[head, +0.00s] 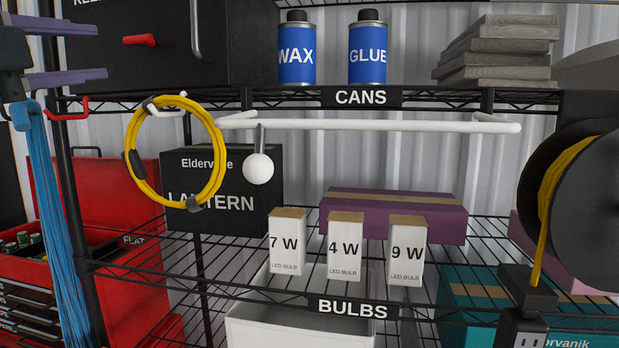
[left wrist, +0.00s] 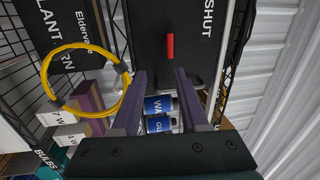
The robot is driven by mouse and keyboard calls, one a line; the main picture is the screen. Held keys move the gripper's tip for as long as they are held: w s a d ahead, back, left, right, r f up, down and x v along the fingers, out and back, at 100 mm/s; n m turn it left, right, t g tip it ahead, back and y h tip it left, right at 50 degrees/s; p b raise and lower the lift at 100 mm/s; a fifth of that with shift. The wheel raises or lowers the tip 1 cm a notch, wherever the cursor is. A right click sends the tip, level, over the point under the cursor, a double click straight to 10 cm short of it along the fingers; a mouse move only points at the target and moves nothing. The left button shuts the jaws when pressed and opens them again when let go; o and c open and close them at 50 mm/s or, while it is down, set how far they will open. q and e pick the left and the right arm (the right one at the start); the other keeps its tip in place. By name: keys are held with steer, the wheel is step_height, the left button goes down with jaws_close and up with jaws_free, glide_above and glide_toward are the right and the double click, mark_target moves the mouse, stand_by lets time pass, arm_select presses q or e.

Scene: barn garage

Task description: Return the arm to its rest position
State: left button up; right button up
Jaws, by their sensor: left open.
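My left gripper (head: 108,51) is at the upper left of the head view, with its two purple-grey fingers apart and nothing between them. It is beside the front of a black case with a red handle. In the left wrist view the open fingers (left wrist: 160,76) point toward the shelf, with the blue cans beyond. A yellow cable coil (head: 218,165) hangs from a white hook (head: 165,112), below and to the right of the gripper and apart from it. My right gripper is not in view.
A white rail (head: 370,125) juts out under the can shelf. Boxed bulbs (head: 345,245) stand on the lower wire shelf. A black reel (head: 580,200) is at right.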

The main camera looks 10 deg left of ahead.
arm_select(q)
steer(key=s+d+f+n+g+y+p, duration=0.2)
steer(key=s+f+n+g, duration=0.3)
steer(key=f, duration=0.5)
steer(key=s+d+f+n+g+y+p, duration=0.1)
steer(key=s+d+f+n+g+p, duration=0.15)
steer(key=s+f+n, duration=0.6)
steer(key=s+d+f+n+g, duration=0.1)
steer(key=s+d+f+g, duration=0.2)
steer(key=s, duration=0.4)
steer(key=s+d+f+n+g+h+p, duration=0.1)
steer(key=s+d+f+n+g, duration=0.1)
steer(key=s+f+g, duration=0.3)
steer(key=s+d+f, duration=0.1)
steer(key=s+f, duration=0.1)
steer(key=s, duration=0.1)
steer(key=shift+f+g, duration=0.35)
